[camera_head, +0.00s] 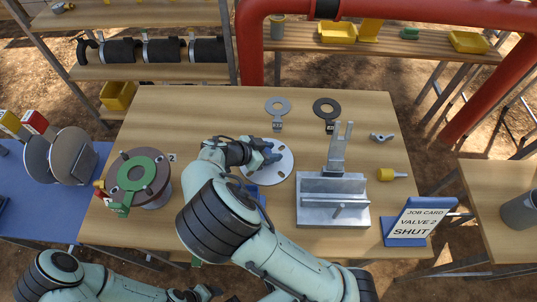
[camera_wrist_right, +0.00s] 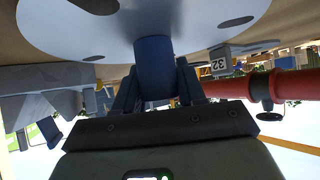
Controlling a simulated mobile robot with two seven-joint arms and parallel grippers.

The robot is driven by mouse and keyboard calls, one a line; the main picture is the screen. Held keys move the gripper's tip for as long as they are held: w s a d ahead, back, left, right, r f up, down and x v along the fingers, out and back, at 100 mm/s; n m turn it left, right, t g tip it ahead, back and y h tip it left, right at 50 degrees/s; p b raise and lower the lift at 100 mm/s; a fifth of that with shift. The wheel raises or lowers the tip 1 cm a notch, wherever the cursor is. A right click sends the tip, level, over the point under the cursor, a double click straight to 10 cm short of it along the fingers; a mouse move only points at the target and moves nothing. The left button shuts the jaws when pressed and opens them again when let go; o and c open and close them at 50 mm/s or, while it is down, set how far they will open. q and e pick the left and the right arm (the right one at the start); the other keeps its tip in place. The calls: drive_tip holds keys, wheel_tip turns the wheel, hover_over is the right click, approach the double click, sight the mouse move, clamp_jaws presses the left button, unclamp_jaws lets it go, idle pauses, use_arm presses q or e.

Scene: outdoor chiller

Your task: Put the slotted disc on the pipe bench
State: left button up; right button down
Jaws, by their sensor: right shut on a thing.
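The slotted disc (camera_head: 283,167) is a pale round plate with dark slots, over the middle of the wooden bench (camera_head: 200,110). In the right wrist view the disc (camera_wrist_right: 190,25) fills the top, with a blue grip (camera_wrist_right: 153,65) between the fingers. My right gripper (camera_head: 262,153) is shut on that grip and partly covers the disc. I cannot tell whether the disc touches the wood. My left gripper (camera_head: 200,293) is only partly seen at the bottom edge; its jaws are unclear. No bench is clearly labelled as the pipe bench; black pipe pieces (camera_head: 163,50) lie on a back-left shelf.
A flanged pipe stub (camera_head: 150,195) with a green ring stands left of my right arm. Two ring tags (camera_head: 278,107) (camera_head: 327,107) lie behind. Red pipe (camera_head: 250,50) rises beyond the bench.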

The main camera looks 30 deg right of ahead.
use_arm(q)
drive_tip(key=shift+w+r+p, duration=0.55)
drive_tip(key=shift+r+p, duration=0.05)
drive_tip(key=shift+r, duration=0.25)
use_arm(e)
wheel_tip(320, 180, up, 20)
